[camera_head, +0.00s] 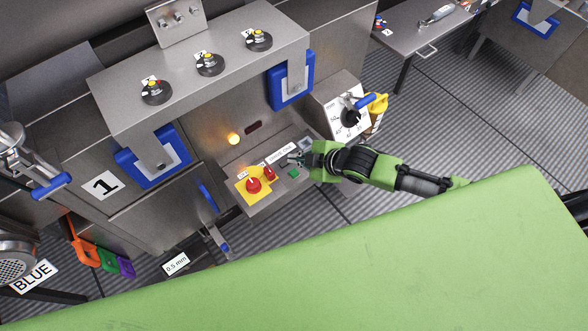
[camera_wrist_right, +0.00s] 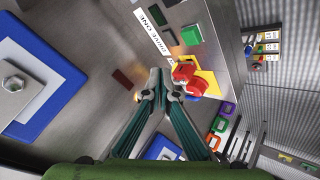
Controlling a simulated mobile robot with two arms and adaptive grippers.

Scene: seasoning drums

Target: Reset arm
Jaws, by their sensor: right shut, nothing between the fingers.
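My right arm, green and black, reaches in from the right in the head view. Its gripper (camera_head: 291,160) is over the small control panel on the machine front, near the panel's label strip. In the right wrist view the fingertips (camera_wrist_right: 164,84) are together with nothing between them, in front of the red controls. I cannot tell whether they touch the panel. The panel has a red knob on a yellow plate (camera_head: 253,185), a smaller red switch (camera_head: 269,173) and a green button (camera_head: 294,174). My left gripper is not in view.
A lit orange lamp (camera_head: 234,139) is above the panel. A dial with a blue handle (camera_head: 350,117) stands right of it, close to my arm. Blue-framed latches (camera_head: 291,80) project from the machine. A green surface (camera_head: 400,270) fills the foreground. Striped floor (camera_head: 480,120) is open at right.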

